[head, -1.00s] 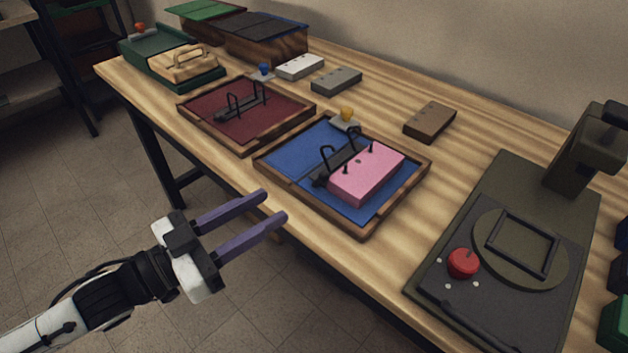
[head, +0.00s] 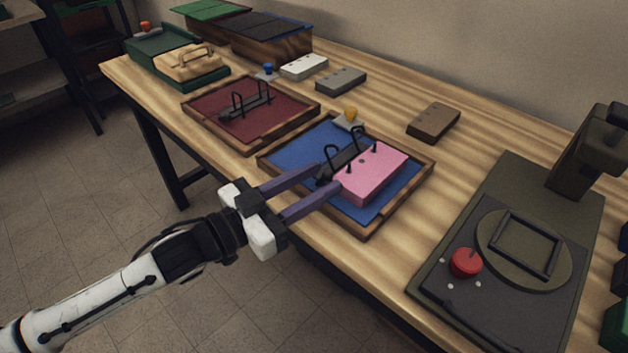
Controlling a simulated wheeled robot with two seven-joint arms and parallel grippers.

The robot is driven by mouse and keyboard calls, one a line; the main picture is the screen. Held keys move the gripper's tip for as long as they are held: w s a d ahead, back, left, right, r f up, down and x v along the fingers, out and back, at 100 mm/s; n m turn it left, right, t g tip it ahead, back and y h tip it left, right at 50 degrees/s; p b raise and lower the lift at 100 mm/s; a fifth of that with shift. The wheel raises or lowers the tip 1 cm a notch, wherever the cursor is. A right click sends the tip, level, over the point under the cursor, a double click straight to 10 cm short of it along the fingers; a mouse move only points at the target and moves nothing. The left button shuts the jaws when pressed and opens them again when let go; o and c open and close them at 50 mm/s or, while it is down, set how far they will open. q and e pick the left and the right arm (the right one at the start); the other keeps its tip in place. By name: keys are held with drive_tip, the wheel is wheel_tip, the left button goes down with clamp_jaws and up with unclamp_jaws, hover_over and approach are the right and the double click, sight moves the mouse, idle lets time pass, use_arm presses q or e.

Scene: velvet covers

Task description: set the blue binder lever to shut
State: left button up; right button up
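The blue binder (head: 308,151) lies open in a wooden-rimmed tray on the bench. Its black lever mechanism (head: 345,158) has two upright rings, and a pink block of sheets (head: 372,174) sits on its right side. My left gripper (head: 328,175) reaches over the binder's near left edge. Its two purple fingers are apart, with tips close to the near end of the mechanism and the pink block. I cannot tell whether they touch. Nothing shows between the fingers. My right gripper is not in view.
A red binder (head: 221,107) lies to the left in its own tray. A yellow knob (head: 350,115) stands behind the blue binder. A dark press with a red knob (head: 465,263) is at right. Brown (head: 434,121), grey and white blocks lie behind.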

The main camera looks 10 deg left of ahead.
use_arm(q)
clamp_jaws()
drive_tip(key=shift+s+d+f+m+p, duration=0.1)
drive_tip(key=shift+s+m+p, duration=0.05)
drive_tip(key=shift+m+p, duration=0.4)
drive_tip(key=shift+f, duration=0.2)
